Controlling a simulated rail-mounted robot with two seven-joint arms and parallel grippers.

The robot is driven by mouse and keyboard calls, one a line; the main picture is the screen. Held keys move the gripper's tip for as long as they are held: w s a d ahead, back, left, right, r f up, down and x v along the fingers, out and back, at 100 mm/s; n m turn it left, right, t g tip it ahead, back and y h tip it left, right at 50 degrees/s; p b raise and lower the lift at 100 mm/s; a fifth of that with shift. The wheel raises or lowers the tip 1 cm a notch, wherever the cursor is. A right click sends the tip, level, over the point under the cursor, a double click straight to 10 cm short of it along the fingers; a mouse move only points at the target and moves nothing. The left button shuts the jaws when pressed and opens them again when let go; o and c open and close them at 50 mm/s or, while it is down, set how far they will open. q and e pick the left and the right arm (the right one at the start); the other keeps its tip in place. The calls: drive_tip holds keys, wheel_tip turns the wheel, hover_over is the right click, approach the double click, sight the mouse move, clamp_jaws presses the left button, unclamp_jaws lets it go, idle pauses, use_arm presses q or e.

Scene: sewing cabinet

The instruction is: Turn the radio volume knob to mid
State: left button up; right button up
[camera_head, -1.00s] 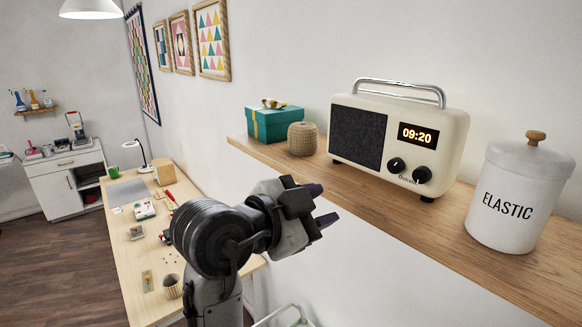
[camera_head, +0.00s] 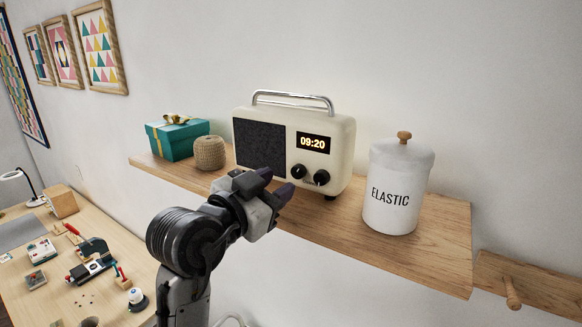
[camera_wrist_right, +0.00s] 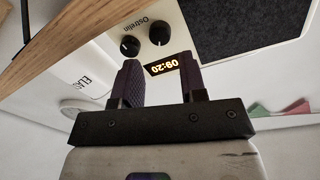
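A cream radio (camera_head: 342,150) with a dark speaker panel and a 09:20 display stands on a wooden shelf (camera_head: 425,262). Two black knobs, a left one (camera_head: 298,171) and a right one (camera_head: 321,177), sit below the display. The frames do not show which is the volume knob. My right gripper (camera_head: 279,182) is in front of and below the radio, apart from the knobs, with fingers spread and nothing between them. In the right wrist view the open fingers (camera_wrist_right: 162,82) point toward the radio front, which appears inverted, with both knobs (camera_wrist_right: 130,45) beyond. My left gripper is out of view.
A white ELASTIC canister (camera_head: 398,190) stands right of the radio. A twine ball (camera_head: 209,153) and a teal gift box (camera_head: 178,139) stand left of it. The shelf's front edge is near my right gripper. A cluttered work table (camera_head: 50,285) lies below left.

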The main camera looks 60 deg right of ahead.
sight(296, 173)
drive_tip(key=shift+s+d+p, duration=0.2)
drive_tip(key=shift+d+p, duration=0.15)
drive_tip(key=shift+d, duration=0.9)
drive_tip(key=shift+s+d+p, duration=0.15)
drive_tip(key=shift+d+p, duration=0.2)
drive_tip(key=shift+d, duration=0.9)
drive_tip(key=c, duration=0.7)
